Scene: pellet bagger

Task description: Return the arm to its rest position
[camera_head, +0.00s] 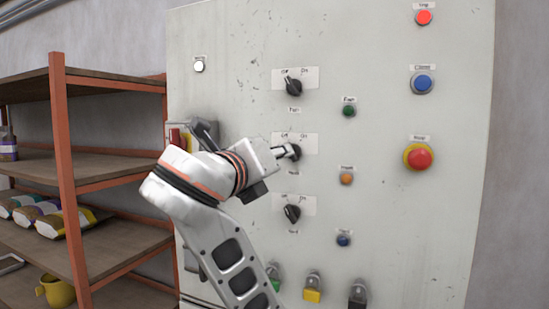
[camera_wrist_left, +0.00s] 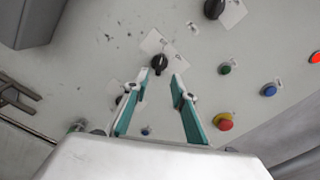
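My left gripper (camera_head: 280,152) is at the control panel (camera_head: 385,240), in front of the middle black knob (camera_head: 296,153), partly hiding it. In the left wrist view my left gripper (camera_wrist_left: 161,74) has its two teal-padded fingers spread, and the middle knob (camera_wrist_left: 158,63) shows between and just beyond the fingertips. Nothing is held; whether a fingertip touches the knob I cannot tell. The upper knob (camera_head: 293,87) and lower knob (camera_head: 292,213) point up and left. My right gripper is not in view.
A red mushroom button (camera_head: 419,158), blue button (camera_head: 423,83), green button (camera_head: 349,111) and lit red lamp (camera_head: 424,17) are right of the knobs. A red-and-yellow switch (camera_head: 178,137) is behind my wrist. A shelf rack (camera_head: 62,150) stands left.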

